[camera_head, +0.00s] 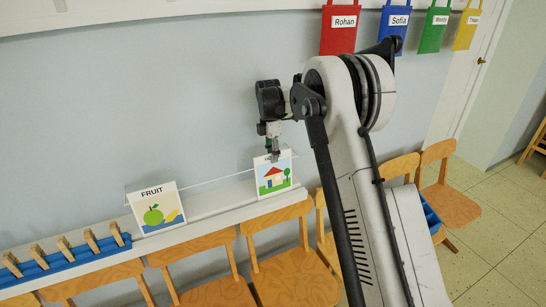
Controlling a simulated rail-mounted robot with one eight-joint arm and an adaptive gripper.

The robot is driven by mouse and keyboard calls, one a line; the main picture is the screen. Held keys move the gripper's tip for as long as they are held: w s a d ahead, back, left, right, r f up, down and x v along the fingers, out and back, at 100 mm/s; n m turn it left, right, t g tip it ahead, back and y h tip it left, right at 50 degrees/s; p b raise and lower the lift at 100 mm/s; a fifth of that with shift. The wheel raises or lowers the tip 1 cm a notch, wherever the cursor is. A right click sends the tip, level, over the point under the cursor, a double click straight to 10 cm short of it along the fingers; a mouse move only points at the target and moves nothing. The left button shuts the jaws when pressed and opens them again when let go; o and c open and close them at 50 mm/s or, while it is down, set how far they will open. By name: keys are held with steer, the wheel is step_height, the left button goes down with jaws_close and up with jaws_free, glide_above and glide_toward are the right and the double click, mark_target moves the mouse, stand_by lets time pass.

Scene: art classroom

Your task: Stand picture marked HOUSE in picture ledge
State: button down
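The house picture (273,181) is a white card with a red-roofed house and a green tree. It is upright at the right part of the white picture ledge (219,203) on the wall. Its printed label is mostly hidden behind my fingers. My gripper (273,156) points down at the card's top edge, and its fingers look closed on that edge. The card's lower edge is at about the ledge's level; I cannot tell whether it rests there.
A FRUIT picture (156,209) stands on the ledge to the left. A blue rack (70,262) with several wooden clothespins is farther left. Wooden chairs (291,275) line the wall below. Colored name bags (340,35) hang above right. The ledge is clear between the two pictures.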

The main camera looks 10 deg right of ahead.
steer(key=c, duration=1.8)
jaws_free()
steer(key=shift+c, duration=0.2)
steer(key=shift+o, duration=1.3)
steer(key=shift+r, duration=0.1)
step_height(320, 180, up, 7)
steer(key=w+p, duration=0.1)
steer(key=p, duration=0.1)
steer(key=shift+a, duration=0.1)
